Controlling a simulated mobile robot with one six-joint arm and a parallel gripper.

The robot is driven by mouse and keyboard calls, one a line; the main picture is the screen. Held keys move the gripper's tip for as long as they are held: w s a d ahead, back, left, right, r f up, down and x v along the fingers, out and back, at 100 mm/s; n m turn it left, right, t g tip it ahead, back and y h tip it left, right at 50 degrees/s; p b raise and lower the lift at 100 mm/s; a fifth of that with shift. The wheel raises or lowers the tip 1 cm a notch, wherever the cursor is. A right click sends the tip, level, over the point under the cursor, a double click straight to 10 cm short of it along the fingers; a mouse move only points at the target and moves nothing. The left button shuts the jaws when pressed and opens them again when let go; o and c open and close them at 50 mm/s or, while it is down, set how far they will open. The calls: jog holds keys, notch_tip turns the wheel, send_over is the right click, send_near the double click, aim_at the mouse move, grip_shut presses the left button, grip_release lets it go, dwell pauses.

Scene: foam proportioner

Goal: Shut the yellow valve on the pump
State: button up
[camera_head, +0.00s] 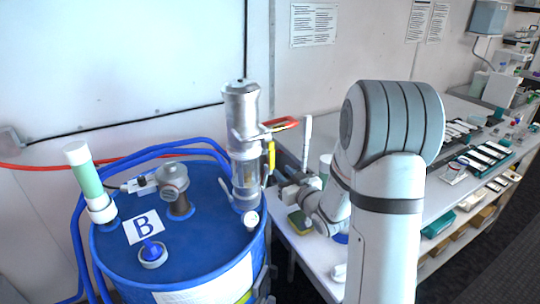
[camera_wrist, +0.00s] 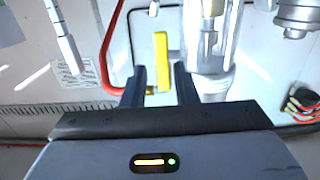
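The pump (camera_head: 243,140) is a silver upright cylinder on top of a blue drum. The yellow valve (camera_head: 271,156) is a short lever, standing roughly upright at the pump's right side. In the wrist view the yellow valve lever (camera_wrist: 161,50) stands beside the shiny pump body (camera_wrist: 209,45). My gripper (camera_wrist: 160,75) is open. Its two dark fingers point toward the lever, one on each side, with visible gaps; I cannot tell how deep the lever sits between them. In the head view my gripper (camera_head: 284,180) is just right of the pump, below the lever, partly hidden by my wrist.
The blue drum (camera_head: 195,245) carries a "B" label, a grey fitting (camera_head: 174,182) and a green-white tube (camera_head: 85,175). A red part (camera_head: 280,124) juts from the pump above the valve. A workbench (camera_head: 300,250) with a yellow-green sponge (camera_head: 299,221) stands on the right.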

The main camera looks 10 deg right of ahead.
aim_at(271, 162)
jog(key=p+x, duration=0.1)
jog(key=x, duration=0.3)
jog(key=p+x, duration=0.2)
jog(key=x, duration=0.2)
jog(key=shift+s+a+r, duration=0.1)
jog(key=shift+a+r, duration=0.05)
jog(key=shift+r, duration=0.1)
jog(key=shift+c, duration=0.3)
grip_shut()
jog(key=shift+a, duration=0.1)
jog(key=shift+a+f+y+b, duration=0.1)
jog(key=shift+y+b, duration=0.2)
jog(key=shift+b, duration=0.1)
